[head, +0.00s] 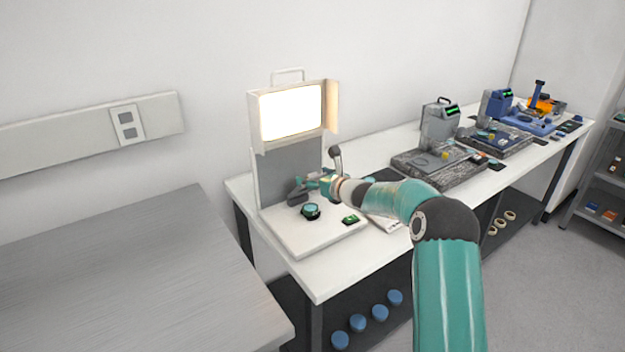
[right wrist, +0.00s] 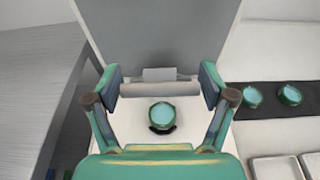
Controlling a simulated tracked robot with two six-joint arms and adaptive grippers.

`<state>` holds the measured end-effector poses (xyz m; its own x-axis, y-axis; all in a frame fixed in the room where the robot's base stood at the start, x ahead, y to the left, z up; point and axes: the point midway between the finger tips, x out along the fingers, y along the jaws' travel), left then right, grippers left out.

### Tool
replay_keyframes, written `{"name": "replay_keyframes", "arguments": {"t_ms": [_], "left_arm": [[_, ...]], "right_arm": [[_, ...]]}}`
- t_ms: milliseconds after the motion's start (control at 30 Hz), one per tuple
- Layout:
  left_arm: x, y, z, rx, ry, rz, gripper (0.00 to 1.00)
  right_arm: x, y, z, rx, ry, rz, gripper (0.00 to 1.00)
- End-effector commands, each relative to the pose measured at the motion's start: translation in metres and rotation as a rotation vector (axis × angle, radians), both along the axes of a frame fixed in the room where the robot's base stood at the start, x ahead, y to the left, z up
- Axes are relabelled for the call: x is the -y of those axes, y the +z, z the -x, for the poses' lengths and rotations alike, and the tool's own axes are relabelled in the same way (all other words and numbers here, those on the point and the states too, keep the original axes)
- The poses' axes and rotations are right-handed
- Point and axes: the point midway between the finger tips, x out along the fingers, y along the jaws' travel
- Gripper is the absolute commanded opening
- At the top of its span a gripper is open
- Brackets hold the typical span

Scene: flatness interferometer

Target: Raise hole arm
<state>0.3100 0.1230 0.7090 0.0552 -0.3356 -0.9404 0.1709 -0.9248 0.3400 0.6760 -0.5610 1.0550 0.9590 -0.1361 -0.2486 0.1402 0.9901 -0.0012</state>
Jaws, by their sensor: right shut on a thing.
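The flatness interferometer has a brightly lit screen (head: 291,112), a grey back panel (head: 285,172) and a white base (head: 290,238). The hole arm (right wrist: 160,89) looks like a pale grey bar in front of the panel in the right wrist view. My right gripper (right wrist: 160,80) has its fingers at the two ends of this bar and is shut on it. In the head view my right gripper (head: 305,190) is low before the panel, hiding most of the arm. A round green-rimmed optic (head: 311,211) lies on the base below it; it also shows in the right wrist view (right wrist: 161,115). My left gripper is out of view.
A lever with a rounded end (head: 336,157) stands right of the panel. Other instruments (head: 440,123) stand along the bench to the right. A bare grey table (head: 120,275) is at the left.

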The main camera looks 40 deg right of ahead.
Motion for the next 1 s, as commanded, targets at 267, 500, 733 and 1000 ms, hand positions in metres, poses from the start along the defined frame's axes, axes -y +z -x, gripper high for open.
{"name": "replay_keyframes", "arguments": {"t_ms": [267,500,733,1000], "left_arm": [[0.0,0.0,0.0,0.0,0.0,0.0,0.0],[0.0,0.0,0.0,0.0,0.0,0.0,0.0],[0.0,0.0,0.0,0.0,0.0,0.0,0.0],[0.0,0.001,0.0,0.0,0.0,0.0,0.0]], "right_arm": [[0.002,0.003,0.0,0.006,-0.003,0.001,0.2],[0.002,0.002,0.0,0.003,-0.003,0.0,1.0],[0.001,0.0,0.001,0.001,-0.002,0.0,1.0],[0.0,0.004,0.015,0.0,-0.002,0.0,1.0]]}}
